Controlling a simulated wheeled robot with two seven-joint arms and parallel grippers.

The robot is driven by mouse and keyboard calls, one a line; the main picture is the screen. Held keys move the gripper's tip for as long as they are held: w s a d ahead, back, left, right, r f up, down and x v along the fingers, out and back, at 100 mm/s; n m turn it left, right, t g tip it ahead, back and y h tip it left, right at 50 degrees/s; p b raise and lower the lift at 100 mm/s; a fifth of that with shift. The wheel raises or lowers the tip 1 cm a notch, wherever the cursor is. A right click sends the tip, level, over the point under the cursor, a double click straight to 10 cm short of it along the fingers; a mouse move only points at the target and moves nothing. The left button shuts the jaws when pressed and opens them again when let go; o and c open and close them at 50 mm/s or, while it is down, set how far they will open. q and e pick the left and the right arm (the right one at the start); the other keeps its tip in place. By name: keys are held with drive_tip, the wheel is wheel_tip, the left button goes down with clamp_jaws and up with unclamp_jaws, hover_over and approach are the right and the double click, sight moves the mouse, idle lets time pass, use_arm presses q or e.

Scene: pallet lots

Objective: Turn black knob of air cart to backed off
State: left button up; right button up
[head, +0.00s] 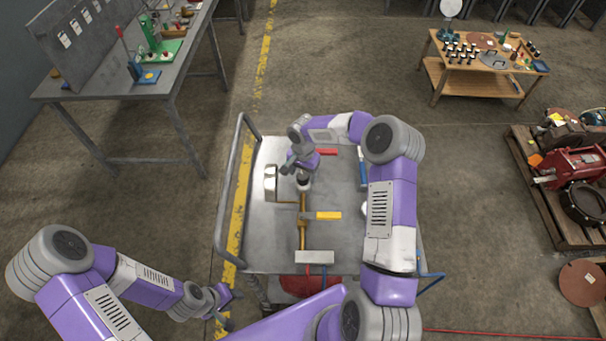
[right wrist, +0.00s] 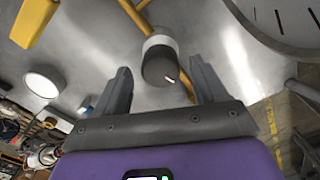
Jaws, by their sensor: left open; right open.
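The black knob (right wrist: 158,68) sits on a pale collar on the brass pipe of the air cart (head: 275,245). A short white mark shows near the edge of its face. In the head view the knob (head: 303,185) is partly covered by my right gripper (head: 299,168), which is just above it. In the right wrist view my right gripper (right wrist: 162,85) is open, with the knob showing between its fingertips; I cannot tell whether they touch it. My left gripper (head: 228,306) is open and empty, low beside the cart's left front corner.
A large white dial gauge (right wrist: 285,18) stands close to the knob. A yellow handle (head: 323,215), a red handle (head: 326,152) and a blue handle (head: 362,170) are also on the cart. A grey workbench (head: 110,90) stands left, a wooden table (head: 450,80) back right, a loaded pallet (head: 545,200) right.

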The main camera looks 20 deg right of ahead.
drive_tip(key=shift+f, duration=0.5)
drive_tip(key=shift+c, duration=0.3)
drive_tip(key=c, duration=1)
